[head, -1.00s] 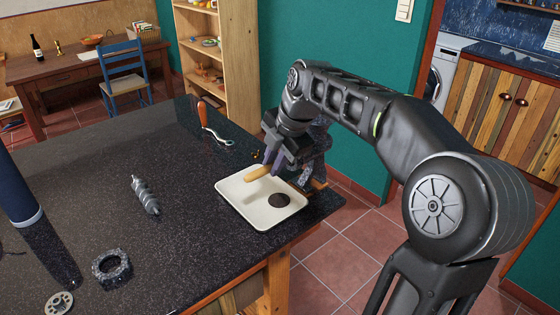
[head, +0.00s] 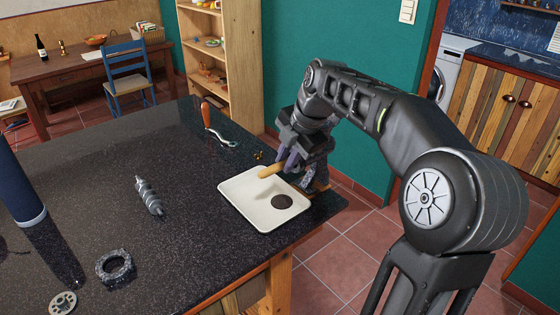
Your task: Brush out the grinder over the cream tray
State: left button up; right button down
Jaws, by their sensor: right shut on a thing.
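The cream tray (head: 247,212) lies near the table's right edge, with a dark round patch (head: 282,201) on it. My right gripper (head: 287,160) is above the tray's far right side, shut on a brush, whose tan wooden handle (head: 270,170) sticks out to the left over the tray. The bristle end is hidden. A speckled grey grinder body (head: 309,179) shows only partly behind and below the gripper, at the table edge; I cannot tell whether the brush touches it. My left gripper is not in view.
A metal auger (head: 149,196), a speckled ring (head: 115,268) and a holed disc (head: 62,303) lie on the dark tabletop. A crank with an orange handle (head: 206,115) lies behind the tray. A tall blue cylinder (head: 18,190) stands at left.

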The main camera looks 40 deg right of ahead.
aim_at(267, 171)
jog(key=shift+d, duration=0.25)
jog(key=shift+a, duration=0.15)
jog(key=shift+a+b, duration=0.6)
jog(key=shift+a, duration=1.2)
jog(key=shift+a, duration=0.1)
jog(key=shift+a+b, duration=0.3)
jog(key=shift+a, duration=0.6)
jog(key=a, duration=0.5)
jog(key=shift+w+a+b, duration=0.1)
jog(key=shift+b, duration=0.3)
